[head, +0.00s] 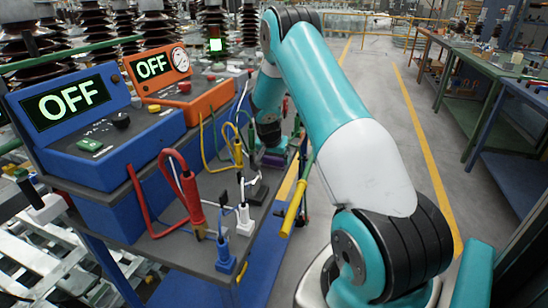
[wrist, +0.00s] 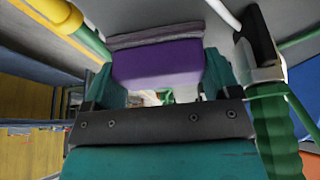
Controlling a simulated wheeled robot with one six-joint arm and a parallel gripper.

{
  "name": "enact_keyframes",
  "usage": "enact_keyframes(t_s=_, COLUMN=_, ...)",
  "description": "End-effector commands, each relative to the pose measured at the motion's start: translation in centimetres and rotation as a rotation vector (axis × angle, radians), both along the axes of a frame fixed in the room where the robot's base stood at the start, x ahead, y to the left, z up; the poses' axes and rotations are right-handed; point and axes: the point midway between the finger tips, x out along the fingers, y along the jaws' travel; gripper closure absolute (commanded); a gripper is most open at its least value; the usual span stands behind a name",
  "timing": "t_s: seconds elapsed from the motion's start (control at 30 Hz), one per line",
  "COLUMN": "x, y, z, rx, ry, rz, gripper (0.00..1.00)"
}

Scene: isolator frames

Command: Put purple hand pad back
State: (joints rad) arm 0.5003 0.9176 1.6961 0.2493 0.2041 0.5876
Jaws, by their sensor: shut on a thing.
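The purple hand pad (wrist: 156,64) is in the upper middle of the wrist view, with a grey strip along its far edge. My gripper (wrist: 160,84) is shut on it, one teal finger at each side. My arm hides part of that area. What lies directly under the pad cannot be told.
Close by in the wrist view are a yellow-green pole (wrist: 75,27) on the left and a ribbed green part (wrist: 284,134) on the right. The cart (head: 182,236) carries blue and orange OFF boxes and cables. The aisle floor (head: 385,110) is clear.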

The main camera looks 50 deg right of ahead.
Motion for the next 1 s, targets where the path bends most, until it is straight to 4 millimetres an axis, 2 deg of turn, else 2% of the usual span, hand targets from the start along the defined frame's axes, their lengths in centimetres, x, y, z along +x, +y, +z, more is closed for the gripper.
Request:
enact_keyframes(t_s=0.03, x=0.0, y=0.0, z=-0.2, rx=0.0, ry=0.0, rz=0.0, gripper=0.13)
enact_keyframes(t_s=0.1, x=0.0, y=0.0, z=-0.1, rx=0.0, ry=0.0, rz=0.0, gripper=0.0)
enact_keyframes(t_s=0.33, x=0.0, y=0.0, z=-0.1, rx=0.001, ry=0.001, rz=0.0, gripper=0.0)
enact_keyframes(t_s=0.47, x=-0.1, y=0.2, z=0.7, rx=-0.001, ry=0.0, rz=0.0, gripper=0.0)
enact_keyframes(t_s=0.57, x=-0.2, y=0.7, z=2.2, rx=-0.001, ry=-0.002, rz=0.001, gripper=0.0)
enact_keyframes(t_s=0.83, x=-1.1, y=2.9, z=7.8, rx=-0.002, ry=-0.003, rz=0.001, gripper=0.0)
enact_keyframes(t_s=1.0, x=-1.6, y=3.9, z=10.2, rx=-0.001, ry=-0.001, rz=0.0, gripper=0.0)
